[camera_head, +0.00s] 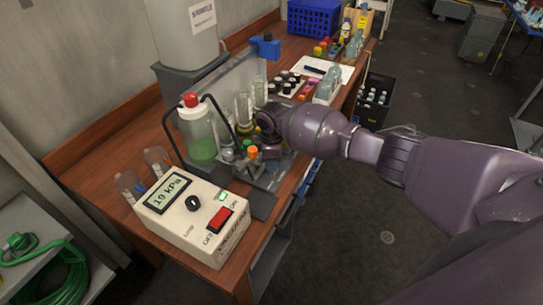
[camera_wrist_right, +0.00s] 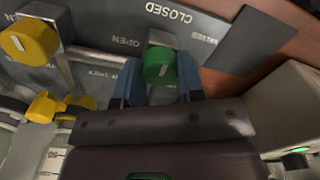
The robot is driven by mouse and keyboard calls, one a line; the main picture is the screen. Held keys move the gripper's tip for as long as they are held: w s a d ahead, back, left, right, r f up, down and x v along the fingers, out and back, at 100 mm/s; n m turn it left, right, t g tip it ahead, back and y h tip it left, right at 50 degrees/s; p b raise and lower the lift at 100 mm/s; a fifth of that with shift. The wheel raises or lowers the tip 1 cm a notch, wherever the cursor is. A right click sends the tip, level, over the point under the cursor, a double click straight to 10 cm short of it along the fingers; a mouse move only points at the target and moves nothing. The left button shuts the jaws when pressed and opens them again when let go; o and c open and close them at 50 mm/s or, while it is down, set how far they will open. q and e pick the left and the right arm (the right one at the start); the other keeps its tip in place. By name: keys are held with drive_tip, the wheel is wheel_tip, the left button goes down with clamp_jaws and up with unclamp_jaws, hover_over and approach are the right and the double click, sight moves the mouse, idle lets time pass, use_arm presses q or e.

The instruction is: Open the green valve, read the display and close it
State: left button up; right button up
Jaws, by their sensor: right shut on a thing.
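The green valve knob (camera_wrist_right: 160,65) shows in the right wrist view with a white mark running nearly up and down. Upside-down "OPEN" and "CLOSED" labels are printed on the grey panel (camera_wrist_right: 105,78) around it. My right gripper (camera_wrist_right: 162,84) has a blue finger on each side of the knob and is shut on it. In the head view the wrist hides much of this contact. The display (camera_head: 167,192) on a cream box (camera_head: 190,222) reads 19 kPa. My left gripper is out of view.
A yellow knob (camera_wrist_right: 30,40) sits beside the green one. A bottle of green liquid (camera_head: 200,135) and glass cylinders stand close to my right gripper. A red switch (camera_head: 218,219) is on the display box.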

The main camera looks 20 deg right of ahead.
drive_tip(key=shift+d, duration=0.1)
idle(0.4)
drive_tip(key=o, duration=0.9)
wheel_tip(320, 180, up, 10)
drive_tip(key=shift+w+f, duration=0.1)
drive_tip(key=shift+f, duration=0.15)
drive_tip(key=shift+r, duration=0.7)
